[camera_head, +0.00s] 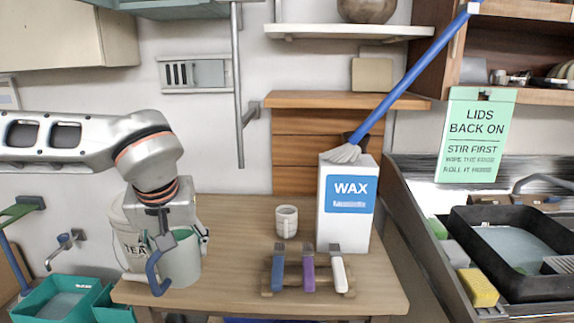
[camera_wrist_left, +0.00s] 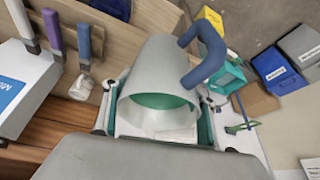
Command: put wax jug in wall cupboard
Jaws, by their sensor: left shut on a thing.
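A pale grey-green jug (camera_head: 182,262) with a blue handle stands upright at the left of the wooden table; whether its base touches the top I cannot tell. My left gripper (camera_head: 178,236) is above it, its fingers either side of the rim, shut on it. In the left wrist view the jug (camera_wrist_left: 160,75) lies between the fingers, its blue handle to the right. I see no label on it. A white box marked WAX (camera_head: 347,225) stands at the table's back right. A closed pale cupboard (camera_head: 60,38) hangs at the upper left. My right gripper is not in view.
A white bucket lettered TEA (camera_head: 128,240) is close behind the jug. A blue-handled brush (camera_head: 410,75) leans above the box. A vertical pole (camera_head: 238,90) rises mid-left.

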